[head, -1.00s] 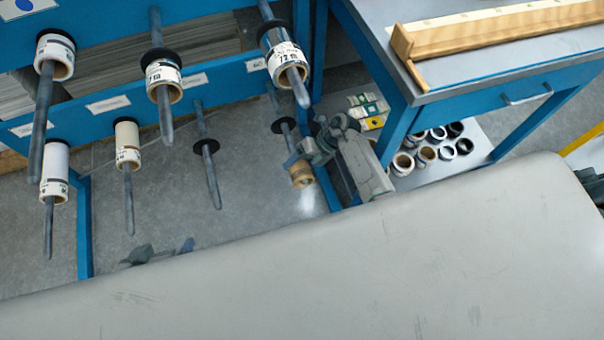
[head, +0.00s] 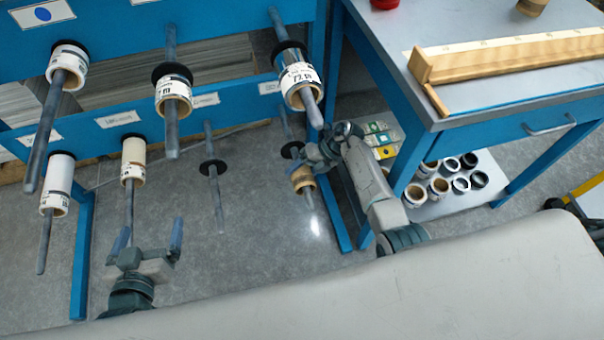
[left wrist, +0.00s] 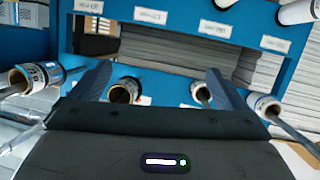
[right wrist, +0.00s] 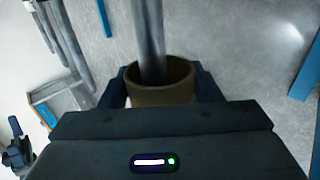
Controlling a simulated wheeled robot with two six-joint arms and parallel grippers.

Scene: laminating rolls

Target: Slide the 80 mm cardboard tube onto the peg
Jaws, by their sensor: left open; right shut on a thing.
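The brown cardboard tube (head: 304,183) is at the lower right peg of the blue rack. My right gripper (head: 301,170) is shut on it from the side. In the right wrist view the grey peg (right wrist: 149,40) runs into the open end of the tube (right wrist: 160,97), so the tube is around the peg. In the head view the peg (head: 309,202) shows beyond the tube, and a black disc (head: 292,150) sits farther back on it. My left gripper (head: 149,238) is open and empty, low in front of the rack; its spread fingers also show in the left wrist view (left wrist: 160,90).
Other pegs hold labelled rolls (head: 172,95); one lower peg (head: 213,190) carries only a black disc. A blue-framed table (head: 470,105) with a wooden trough (head: 510,57) stands right. Several tube rings (head: 438,187) lie on its lower shelf, close to my right arm.

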